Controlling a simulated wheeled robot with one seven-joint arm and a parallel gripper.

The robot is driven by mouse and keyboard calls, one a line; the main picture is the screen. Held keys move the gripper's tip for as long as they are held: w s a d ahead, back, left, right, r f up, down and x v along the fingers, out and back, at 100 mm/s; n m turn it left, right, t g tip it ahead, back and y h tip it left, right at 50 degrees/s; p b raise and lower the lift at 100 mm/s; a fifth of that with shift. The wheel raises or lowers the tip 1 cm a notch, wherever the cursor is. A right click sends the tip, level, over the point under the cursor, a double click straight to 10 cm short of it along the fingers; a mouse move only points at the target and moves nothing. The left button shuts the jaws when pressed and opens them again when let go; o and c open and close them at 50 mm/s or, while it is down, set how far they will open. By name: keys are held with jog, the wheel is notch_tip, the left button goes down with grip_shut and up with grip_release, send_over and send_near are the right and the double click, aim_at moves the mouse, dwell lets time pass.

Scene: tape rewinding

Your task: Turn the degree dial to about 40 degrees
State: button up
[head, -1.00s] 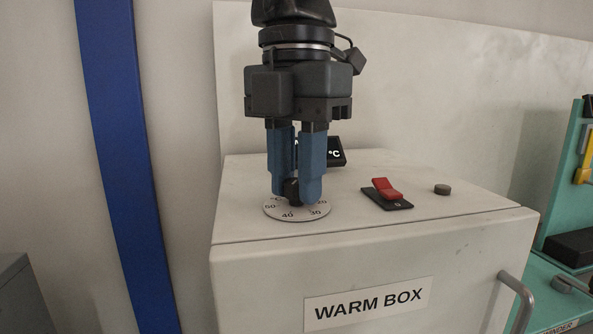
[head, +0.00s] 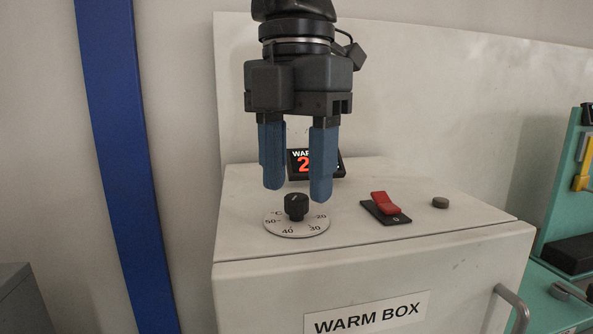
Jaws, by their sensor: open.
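The degree dial is a black knob (head: 296,208) on a round white plate (head: 280,228) marked °C, with 20, 30, 40 and 50 around it. It sits on top of the warm box (head: 250,250). A small pale mark shows on the knob's top, but I cannot tell which number it points to. My gripper (head: 297,194) is open, with its two blue fingers wide apart just above the knob and clear of it. The black display (head: 330,166) behind is partly hidden by the fingers; a red digit 2 shows.
A red rocker switch (head: 386,203) on a black base and a small dark round button (head: 440,203) are to the right on the box top. A handle (head: 513,303) is on the box front. A teal bench (head: 545,305) stands at the far right.

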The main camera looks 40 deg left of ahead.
aim_at(296, 195)
notch_tip(296, 195, up, 6)
jog(key=p, duration=0.3)
jog(key=shift+f, duration=0.1)
dwell(0.3)
